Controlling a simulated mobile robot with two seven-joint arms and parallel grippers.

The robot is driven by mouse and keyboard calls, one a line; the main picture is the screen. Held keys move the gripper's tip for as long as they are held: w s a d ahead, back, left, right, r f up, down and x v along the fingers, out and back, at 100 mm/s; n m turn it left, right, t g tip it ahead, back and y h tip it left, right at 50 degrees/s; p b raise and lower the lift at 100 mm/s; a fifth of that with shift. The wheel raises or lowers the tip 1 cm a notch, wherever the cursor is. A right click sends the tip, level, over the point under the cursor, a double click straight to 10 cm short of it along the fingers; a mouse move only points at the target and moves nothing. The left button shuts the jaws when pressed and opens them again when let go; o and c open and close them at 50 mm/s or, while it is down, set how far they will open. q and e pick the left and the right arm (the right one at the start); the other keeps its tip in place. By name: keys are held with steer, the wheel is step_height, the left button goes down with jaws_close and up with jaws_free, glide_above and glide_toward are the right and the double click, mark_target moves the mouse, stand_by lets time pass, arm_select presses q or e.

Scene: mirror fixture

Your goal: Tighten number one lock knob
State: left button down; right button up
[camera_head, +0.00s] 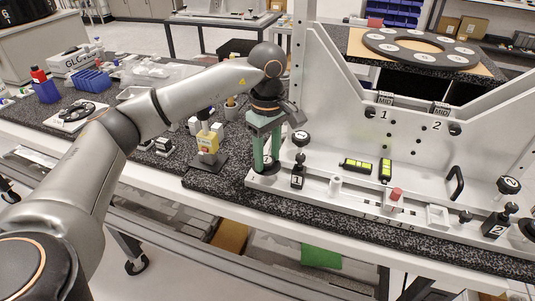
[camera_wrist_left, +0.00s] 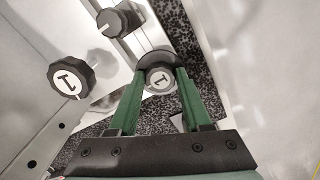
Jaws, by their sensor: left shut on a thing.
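My right gripper is not in view.
The fixture's tall white panel (camera_head: 340,110) rises behind the base. A black block marked 1 (camera_head: 297,181) is close to the right of my gripper. A yellow device (camera_head: 207,142) stands to the left. Knobs marked 2 (camera_head: 508,185) are at the far right.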

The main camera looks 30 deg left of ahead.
arm_select(q)
steer(key=shift+c, duration=1.7)
jaws_free()
steer(key=shift+r, duration=0.1)
step_height(320, 180, up, 8)
steer(key=shift+f, duration=0.15)
step_height(320, 180, up, 5)
steer(key=p, duration=0.1)
glide_above(268, 160)
steer(key=shift+s+f, duration=0.1)
steer(key=shift+f, duration=0.05)
steer(key=shift+f, duration=0.1)
